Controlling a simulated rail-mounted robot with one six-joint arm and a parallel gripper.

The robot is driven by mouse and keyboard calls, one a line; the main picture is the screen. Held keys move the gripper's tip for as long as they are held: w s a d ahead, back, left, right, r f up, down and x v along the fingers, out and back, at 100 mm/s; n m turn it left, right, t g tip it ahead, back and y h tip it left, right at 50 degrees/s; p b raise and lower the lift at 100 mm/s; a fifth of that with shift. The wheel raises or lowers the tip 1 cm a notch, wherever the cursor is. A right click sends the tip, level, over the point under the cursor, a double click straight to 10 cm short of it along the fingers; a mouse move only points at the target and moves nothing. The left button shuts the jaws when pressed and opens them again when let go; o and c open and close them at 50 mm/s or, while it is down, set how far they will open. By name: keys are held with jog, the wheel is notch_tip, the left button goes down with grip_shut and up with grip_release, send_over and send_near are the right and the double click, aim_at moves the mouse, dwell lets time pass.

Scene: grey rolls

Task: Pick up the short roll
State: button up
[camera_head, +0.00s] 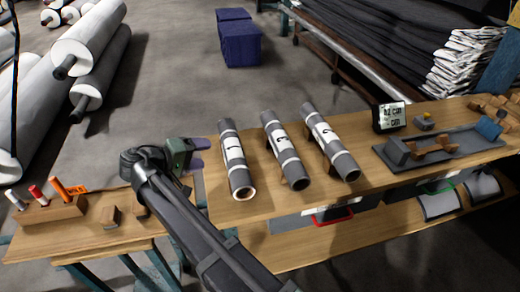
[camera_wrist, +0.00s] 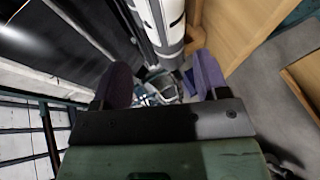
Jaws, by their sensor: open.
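Three grey rolls with white bands and black-marked white labels lie side by side on the wooden bench: a left roll (camera_head: 232,138), a middle roll (camera_head: 273,125) and a right roll (camera_head: 315,118). They look close in length, the left one perhaps slightly shorter; I cannot tell surely which is the short roll. My gripper (camera_head: 200,154) is just left of the left roll, its purple fingers apart and empty. In the wrist view my gripper (camera_wrist: 163,80) is open, and a white and grey roll (camera_wrist: 166,22) shows beyond the fingers at the top.
A small display (camera_head: 389,117) and a grey tray (camera_head: 460,148) with wooden pieces stand to the right. A wooden pen block (camera_head: 48,213) stands at the bench's left end. Purple boxes (camera_head: 241,45) and large rolls (camera_head: 92,42) are on the floor behind. Bench space before the rolls is clear.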

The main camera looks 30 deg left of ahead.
aim_at(224, 150)
jog(key=shift+w+a+f+b, duration=0.1)
jog(key=shift+w+f+b, duration=0.05)
jog(key=shift+f+b, duration=0.2)
jog(key=b+x, duration=0.1)
jog(key=x, duration=0.3)
jog(key=shift+w, duration=0.25)
jog(key=b+x, duration=0.2)
jog(key=x, duration=0.3)
jog(key=shift+s+f, duration=0.15)
jog(key=shift+w, duration=0.25)
jog(key=c, duration=0.7)
jog(key=shift+o, duration=0.2)
